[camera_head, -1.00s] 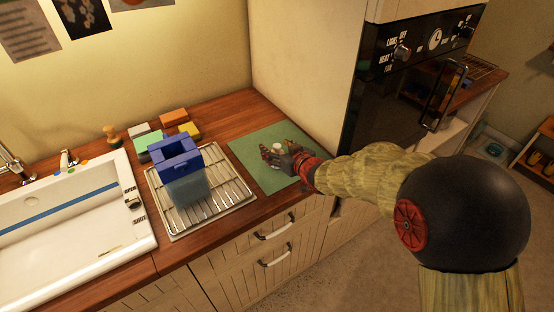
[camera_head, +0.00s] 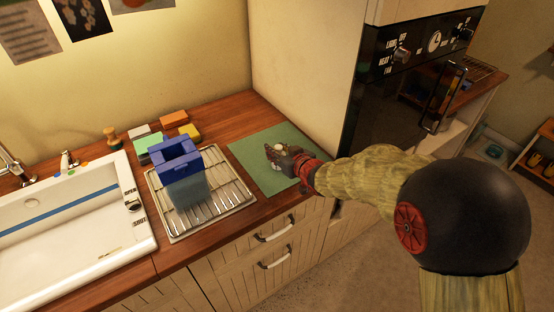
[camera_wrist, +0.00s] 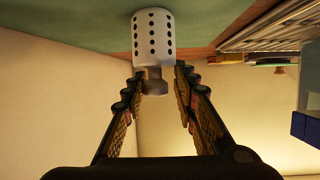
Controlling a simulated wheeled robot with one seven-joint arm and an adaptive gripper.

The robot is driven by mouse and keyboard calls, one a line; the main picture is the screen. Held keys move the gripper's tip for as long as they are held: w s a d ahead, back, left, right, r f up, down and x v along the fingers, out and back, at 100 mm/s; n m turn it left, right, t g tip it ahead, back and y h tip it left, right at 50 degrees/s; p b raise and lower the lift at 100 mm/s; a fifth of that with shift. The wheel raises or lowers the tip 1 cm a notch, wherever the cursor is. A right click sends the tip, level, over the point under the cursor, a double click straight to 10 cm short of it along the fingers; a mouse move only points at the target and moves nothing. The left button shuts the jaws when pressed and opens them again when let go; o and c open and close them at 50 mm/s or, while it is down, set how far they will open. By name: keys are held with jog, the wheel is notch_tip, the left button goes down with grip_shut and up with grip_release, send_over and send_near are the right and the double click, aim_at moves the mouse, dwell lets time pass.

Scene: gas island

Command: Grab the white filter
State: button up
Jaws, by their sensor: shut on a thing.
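The white filter (camera_wrist: 153,38) is a pale cylinder with rows of dark holes and a narrower neck with a knob at its end. It shows in the wrist view at the top middle, against the green mat (camera_wrist: 60,25). My gripper (camera_wrist: 156,82) is shut on the filter's neck, with one finger on each side. In the head view my gripper (camera_head: 272,157) is low over the green mat (camera_head: 250,172), and its fingers hide most of the filter; only a small pale top shows.
Left of the mat, a blue-topped container (camera_head: 182,165) stands on a wire drying rack (camera_head: 235,190). Several sponges (camera_head: 173,118) lie behind it. A white sink (camera_head: 60,225) is further left. A tall pale cabinet wall (camera_head: 305,80) and a black oven (camera_head: 400,85) rise at right.

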jog(key=shift+c, duration=1.4)
